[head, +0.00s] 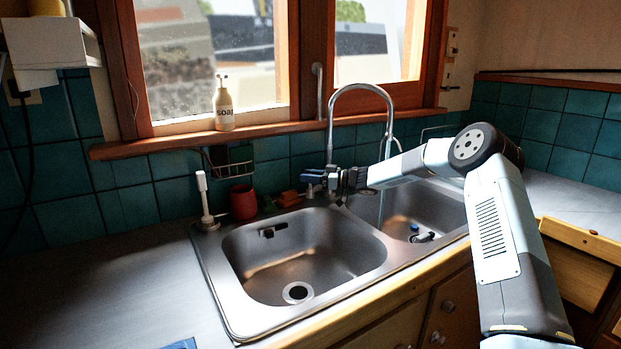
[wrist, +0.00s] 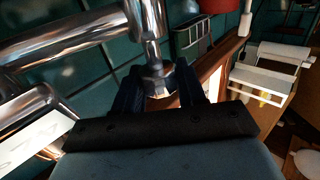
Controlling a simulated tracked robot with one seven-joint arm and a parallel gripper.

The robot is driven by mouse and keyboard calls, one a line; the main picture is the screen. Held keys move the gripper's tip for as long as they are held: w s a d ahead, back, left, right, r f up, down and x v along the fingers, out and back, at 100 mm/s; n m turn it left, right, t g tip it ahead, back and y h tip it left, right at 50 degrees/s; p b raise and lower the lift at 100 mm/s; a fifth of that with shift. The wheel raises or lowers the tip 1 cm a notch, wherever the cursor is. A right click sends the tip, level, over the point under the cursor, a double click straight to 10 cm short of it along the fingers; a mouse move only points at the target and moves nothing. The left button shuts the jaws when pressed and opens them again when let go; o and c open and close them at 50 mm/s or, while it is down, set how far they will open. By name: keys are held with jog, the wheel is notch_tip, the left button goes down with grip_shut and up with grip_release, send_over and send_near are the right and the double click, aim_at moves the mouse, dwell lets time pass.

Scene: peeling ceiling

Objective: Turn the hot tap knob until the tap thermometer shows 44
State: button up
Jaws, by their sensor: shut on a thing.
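The chrome tap (head: 362,90) with a tall arched spout stands behind the double sink, and its pipes (wrist: 60,45) fill the upper left of the wrist view. My gripper (head: 322,178) is at the base of the tap, on its left side. In the wrist view my gripper (wrist: 158,80) has its two dark fingers closed around the faceted metal hot tap knob (wrist: 156,84). The head view hides the knob behind the gripper. A white panel with faint marks (wrist: 35,140) beside the pipes may be the tap thermometer; I cannot read a number.
The sink (head: 300,255) has two bowls, with a small dark object (head: 421,237) in the right one. A red cup (head: 243,202) and white-topped dispenser (head: 204,195) stand left of the gripper. A soap bottle (head: 224,108) stands on the sill. The left counter is mostly clear.

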jog(key=shift+w+d+r, duration=0.15)
jog(key=shift+w+d, duration=0.15)
jog(key=shift+d, duration=0.05)
jog(key=o, duration=0.8)
jog(key=shift+o, duration=0.7)
jog(key=shift+s+a, duration=0.1)
jog(key=shift+a, duration=0.05)
jog(key=s+d, duration=0.2)
jog(key=d, duration=1.1)
jog(key=shift+s+d, duration=0.3)
jog(key=shift+s, duration=0.05)
